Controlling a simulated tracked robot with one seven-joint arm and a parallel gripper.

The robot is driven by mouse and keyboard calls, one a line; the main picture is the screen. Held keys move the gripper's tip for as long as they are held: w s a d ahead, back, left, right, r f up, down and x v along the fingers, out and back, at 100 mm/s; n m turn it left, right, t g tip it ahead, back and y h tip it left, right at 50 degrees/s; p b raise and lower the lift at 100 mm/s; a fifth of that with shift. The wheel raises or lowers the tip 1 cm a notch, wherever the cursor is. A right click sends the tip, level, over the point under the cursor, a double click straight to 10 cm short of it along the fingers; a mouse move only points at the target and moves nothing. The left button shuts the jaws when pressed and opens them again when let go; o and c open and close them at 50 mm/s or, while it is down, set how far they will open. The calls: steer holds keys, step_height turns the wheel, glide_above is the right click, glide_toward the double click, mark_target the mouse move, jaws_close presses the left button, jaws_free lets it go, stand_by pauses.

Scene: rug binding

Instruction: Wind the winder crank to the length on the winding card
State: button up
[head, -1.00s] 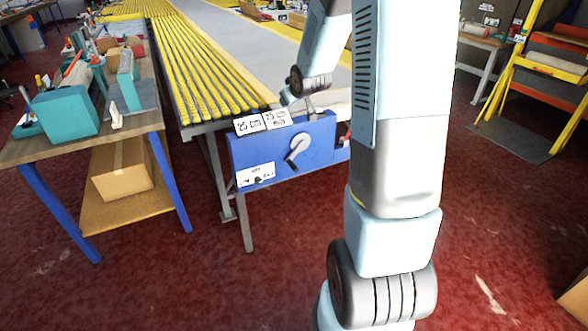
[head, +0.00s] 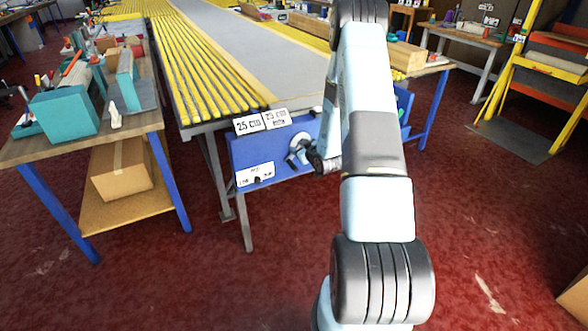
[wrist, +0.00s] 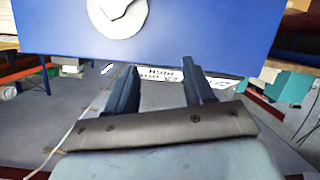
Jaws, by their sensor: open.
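The blue winder (head: 262,152) stands at the near end of the long table. Its crank hub, a pale disc (head: 299,143), is on the front face; my gripper (head: 308,158) is right beside it and hides part of the crank. In the wrist view the disc (wrist: 118,14) is cut by the top edge. There my gripper (wrist: 159,68) is open, its dark fingers apart below the disc with no handle visible between them.
A white label (head: 255,173) with a small dark knob is at the winder's lower left. Yellow strips (head: 200,75) run along the long table. A wooden workbench (head: 75,145) with teal boxes stands left. A yellow rack (head: 545,85) stands right. Red floor in front is clear.

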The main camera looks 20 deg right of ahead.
steer(key=t, duration=0.2)
glide_toward(296, 170)
steer(key=w+r, duration=0.3)
steer(key=r, duration=0.2)
steer(key=s+f+m+t, duration=0.1)
steer(key=s+f+m, duration=0.1)
steer(key=s+f, duration=0.3)
steer(key=w, duration=0.4)
steer(key=w+f, duration=0.1)
steer(key=w, duration=0.9)
steer(key=shift+w+a+f, duration=0.15)
steer(key=shift+w+a, duration=0.1)
steer(key=shift+a, duration=0.05)
jaws_close()
